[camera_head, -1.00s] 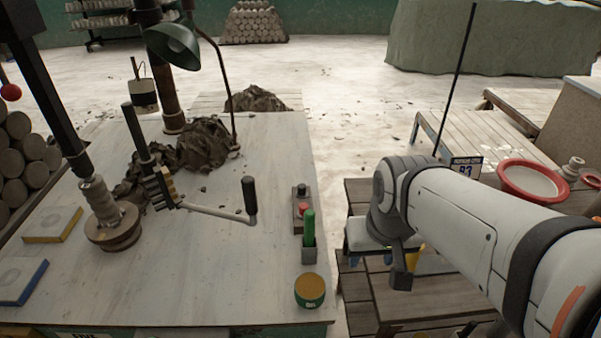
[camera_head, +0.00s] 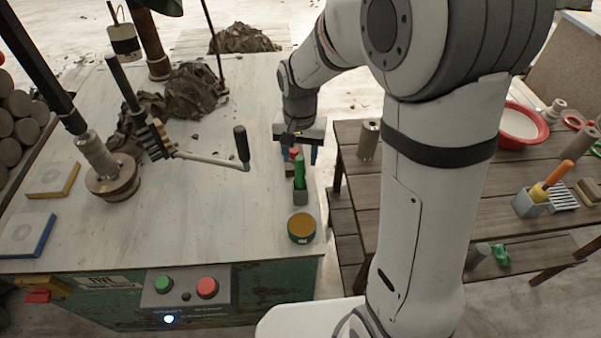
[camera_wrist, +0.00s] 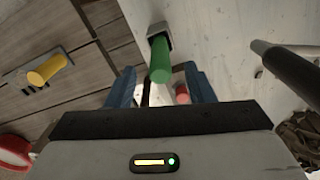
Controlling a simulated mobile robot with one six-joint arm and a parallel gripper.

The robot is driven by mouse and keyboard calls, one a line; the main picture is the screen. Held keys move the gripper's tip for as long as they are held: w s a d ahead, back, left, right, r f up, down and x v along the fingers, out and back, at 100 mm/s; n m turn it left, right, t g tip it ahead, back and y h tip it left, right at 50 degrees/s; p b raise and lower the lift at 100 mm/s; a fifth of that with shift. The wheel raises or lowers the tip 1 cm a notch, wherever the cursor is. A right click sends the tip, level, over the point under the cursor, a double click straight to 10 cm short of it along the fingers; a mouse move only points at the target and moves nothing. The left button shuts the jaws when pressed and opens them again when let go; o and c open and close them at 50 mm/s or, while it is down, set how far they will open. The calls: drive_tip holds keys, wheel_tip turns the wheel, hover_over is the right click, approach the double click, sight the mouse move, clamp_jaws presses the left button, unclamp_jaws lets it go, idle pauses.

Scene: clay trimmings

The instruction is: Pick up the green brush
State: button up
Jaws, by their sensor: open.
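The green brush (camera_head: 300,168) stands upright in a small grey holder (camera_head: 299,193) near the right edge of the white-topped bench. Only its green handle shows; its lower end is hidden in the holder. In the wrist view the green brush (camera_wrist: 160,58) points toward the camera, and its handle end appears in front of the gap between the blue fingers. My gripper (camera_head: 300,150) is open, just beyond and above the top of the brush in the head view. The wrist view shows my gripper (camera_wrist: 162,88) with its fingers apart and nothing held.
A round green tin (camera_head: 301,228) stands in front of the holder. A red-buttoned box (camera_head: 293,154) lies partly hidden behind the brush. A crank handle (camera_head: 242,148) reaches in from the left.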

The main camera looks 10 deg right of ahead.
sight(300, 169)
wheel_tip(300, 169, down, 6)
drive_tip(key=shift+r+p, duration=0.2)
drive_tip(key=shift+p, duration=0.25)
clamp_jaws()
